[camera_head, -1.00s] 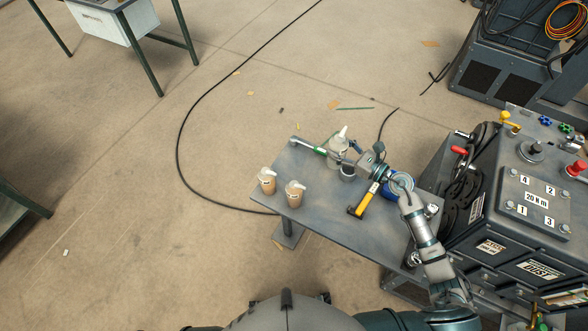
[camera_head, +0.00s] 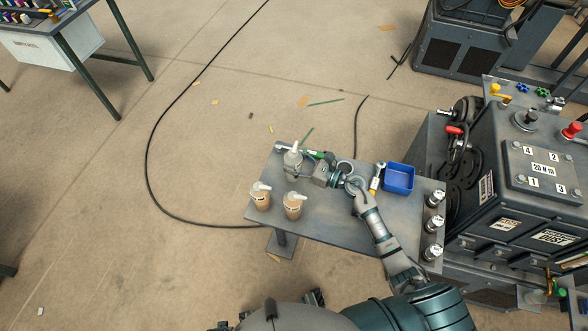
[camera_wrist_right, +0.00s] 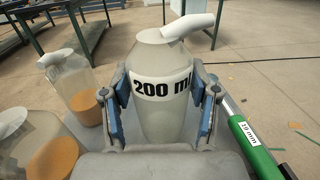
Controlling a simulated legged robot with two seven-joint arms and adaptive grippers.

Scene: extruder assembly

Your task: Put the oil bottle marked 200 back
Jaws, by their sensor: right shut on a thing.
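The oil bottle marked 200 ml (camera_wrist_right: 163,112) is upright between the fingers of my right gripper (camera_wrist_right: 164,104) in the right wrist view. It is pale grey with a white spout. In the head view, this bottle (camera_head: 292,162) is over the far left part of the small table (camera_head: 345,227), and my right gripper (camera_head: 306,170) is shut on it. I cannot tell whether its base touches the table. My left gripper is not in view.
Two bottles with orange-brown liquid, one (camera_head: 260,197) and another (camera_head: 293,206), stand near the table's front left edge. A green-handled wrench (camera_wrist_right: 257,148) lies close beside the gripper. A blue bin (camera_head: 398,178) and a yellow-handled tool (camera_head: 377,178) lie to the right. The machine (camera_head: 520,195) stands further right.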

